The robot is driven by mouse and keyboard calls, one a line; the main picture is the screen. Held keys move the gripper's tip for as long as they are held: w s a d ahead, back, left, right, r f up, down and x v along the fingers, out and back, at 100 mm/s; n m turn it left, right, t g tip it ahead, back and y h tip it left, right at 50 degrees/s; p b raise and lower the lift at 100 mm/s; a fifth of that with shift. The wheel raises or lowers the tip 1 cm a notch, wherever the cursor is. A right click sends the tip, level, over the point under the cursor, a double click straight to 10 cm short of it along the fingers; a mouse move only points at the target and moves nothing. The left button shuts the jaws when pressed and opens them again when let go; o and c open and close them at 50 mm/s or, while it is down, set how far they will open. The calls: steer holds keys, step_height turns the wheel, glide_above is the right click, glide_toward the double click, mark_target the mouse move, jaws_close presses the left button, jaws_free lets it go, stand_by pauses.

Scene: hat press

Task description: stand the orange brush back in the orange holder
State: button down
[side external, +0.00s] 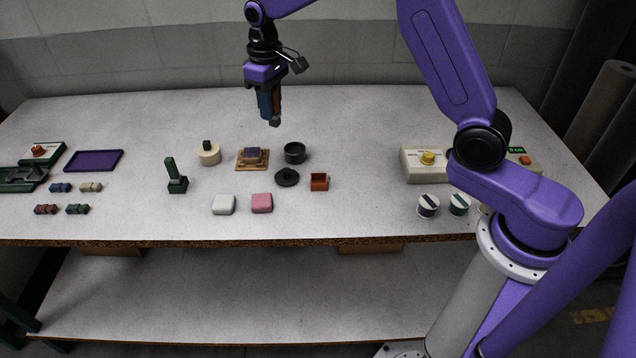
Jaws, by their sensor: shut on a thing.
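My gripper (270,114) is high above the back half of the table, pointing down. It is shut on the orange brush (277,100), which shows as a narrow orange-brown strip beside a blue finger. Much of the brush is hidden by the gripper, so its exact tilt is hard to tell. The orange holder (320,182) is a small, open-topped square box on the table. It stands below and to the right of my gripper in the picture, well apart from it, and looks empty.
Near the holder are a black lidded disc (287,177), a dark round pot (295,152), a pink block (262,203) and a wooden stand (252,158). A dark green upright tool (175,178) stands left. A yellow-button box (427,162) is right. The table's back strip is clear.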

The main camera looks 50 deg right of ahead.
steer(key=s+d+f+n, duration=0.1)
steer(key=s+d+n, duration=0.15)
steer(key=s, duration=0.95)
steer(key=s+d+n, duration=0.2)
steer(key=s+n, duration=0.1)
steer(key=s, duration=0.9)
glide_toward(318, 181)
steer(key=shift+s+a+f, duration=0.4)
steer(key=shift+a, duration=0.15)
steer(key=shift+w+f, duration=0.2)
steer(key=shift+f, duration=1.55)
steer(key=shift+f, duration=0.1)
steer(key=c, duration=0.9)
jaws_free()
steer(key=shift+f, duration=0.1)
